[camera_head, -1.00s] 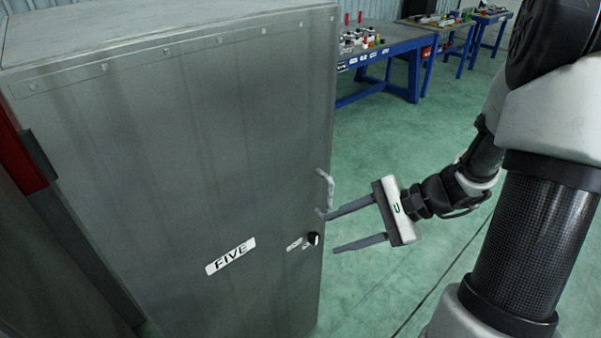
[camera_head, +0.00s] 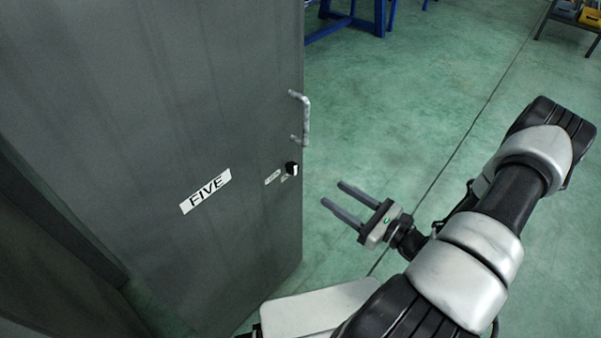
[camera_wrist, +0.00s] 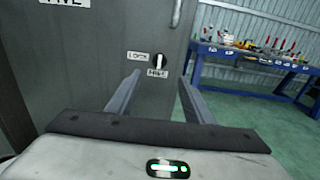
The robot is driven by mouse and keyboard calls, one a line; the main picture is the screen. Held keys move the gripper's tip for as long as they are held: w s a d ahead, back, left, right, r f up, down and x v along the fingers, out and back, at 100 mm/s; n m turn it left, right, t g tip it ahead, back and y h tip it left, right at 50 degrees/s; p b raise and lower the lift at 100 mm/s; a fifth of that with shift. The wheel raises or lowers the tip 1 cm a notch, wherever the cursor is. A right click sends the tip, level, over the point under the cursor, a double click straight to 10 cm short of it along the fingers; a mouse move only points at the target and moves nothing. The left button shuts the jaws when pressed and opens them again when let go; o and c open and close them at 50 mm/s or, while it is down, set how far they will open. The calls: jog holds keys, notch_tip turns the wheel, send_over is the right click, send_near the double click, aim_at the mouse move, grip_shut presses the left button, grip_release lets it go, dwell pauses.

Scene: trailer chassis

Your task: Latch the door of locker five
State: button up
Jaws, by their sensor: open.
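The grey door of locker five (camera_head: 150,90) carries a white FIVE label (camera_head: 206,191). A metal bar handle (camera_head: 305,118) sits near its right edge. Below the handle is a small black knob (camera_head: 291,168) with small labels to its left. In the wrist view the knob (camera_wrist: 159,63) stands between a label reading LOCK (camera_wrist: 138,56) and another label (camera_wrist: 158,73) too small to read surely. My gripper (camera_head: 335,195) is open and empty, to the right of the knob and apart from it in the head view. In the wrist view its fingers (camera_wrist: 158,82) point toward the door, below the knob.
Green floor (camera_head: 430,70) lies open right of the locker. A blue workbench (camera_wrist: 250,58) with tools stands beyond it, against a corrugated wall (camera_wrist: 270,20). A shelf with bins (camera_head: 575,14) shows at the far top right.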

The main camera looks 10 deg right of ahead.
aim_at(295, 169)
jog(key=x, duration=1.3)
jog(key=shift+w+a, duration=0.2)
jog(key=shift+w, duration=0.05)
jog(key=shift+c, duration=0.4)
jog(key=c, duration=0.9)
jog(key=shift+c, duration=0.2)
